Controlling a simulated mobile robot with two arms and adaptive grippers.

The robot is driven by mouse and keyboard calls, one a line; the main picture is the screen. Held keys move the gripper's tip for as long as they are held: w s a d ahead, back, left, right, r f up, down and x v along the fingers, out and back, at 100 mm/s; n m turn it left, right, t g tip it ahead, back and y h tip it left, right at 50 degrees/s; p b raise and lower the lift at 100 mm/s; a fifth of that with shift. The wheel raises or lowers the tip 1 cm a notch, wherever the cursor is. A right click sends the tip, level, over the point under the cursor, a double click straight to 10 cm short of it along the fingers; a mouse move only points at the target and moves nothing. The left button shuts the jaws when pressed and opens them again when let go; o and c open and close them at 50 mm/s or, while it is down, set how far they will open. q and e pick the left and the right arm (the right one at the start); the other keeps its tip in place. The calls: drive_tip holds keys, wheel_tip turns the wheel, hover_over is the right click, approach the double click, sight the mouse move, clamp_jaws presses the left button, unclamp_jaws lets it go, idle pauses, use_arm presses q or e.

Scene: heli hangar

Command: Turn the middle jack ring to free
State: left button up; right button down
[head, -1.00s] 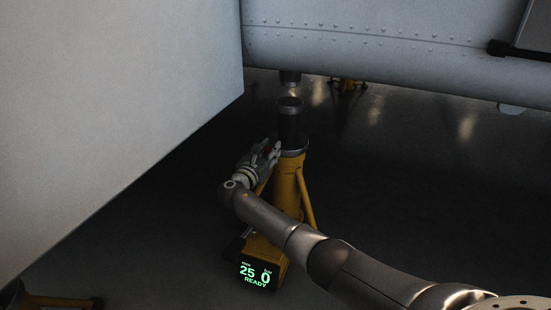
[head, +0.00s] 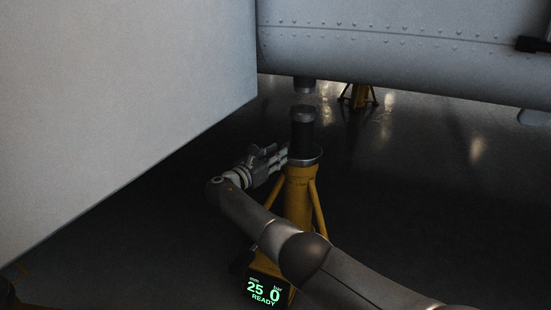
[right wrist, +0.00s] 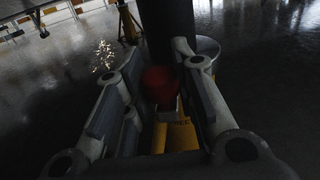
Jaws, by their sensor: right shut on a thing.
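The middle jack (head: 297,195) is a yellow stand with a dark upright post (head: 302,132) and a grey metal ring (head: 308,158) around the post's foot. My right gripper (head: 278,156) is at the left side of this ring. In the right wrist view, its fingers (right wrist: 160,92) are on both sides of a red knob (right wrist: 160,84), and they are shut on it. The ring (right wrist: 208,46) shows just beyond, around the dark post. The head view hides the knob behind the fingers. My left gripper is in neither view.
A display (head: 263,291) on the jack reads 25, 0 and READY. The grey riveted fuselage (head: 420,50) hangs above, with a dark fitting (head: 305,85) over the post. A large pale panel (head: 120,100) fills the left. Another yellow jack (head: 358,95) stands behind. The floor at right is clear.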

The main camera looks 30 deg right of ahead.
drive_tip(key=c, duration=1.2)
unclamp_jaws()
drive_tip(key=v, duration=1.2)
drive_tip(key=shift+c, duration=0.3)
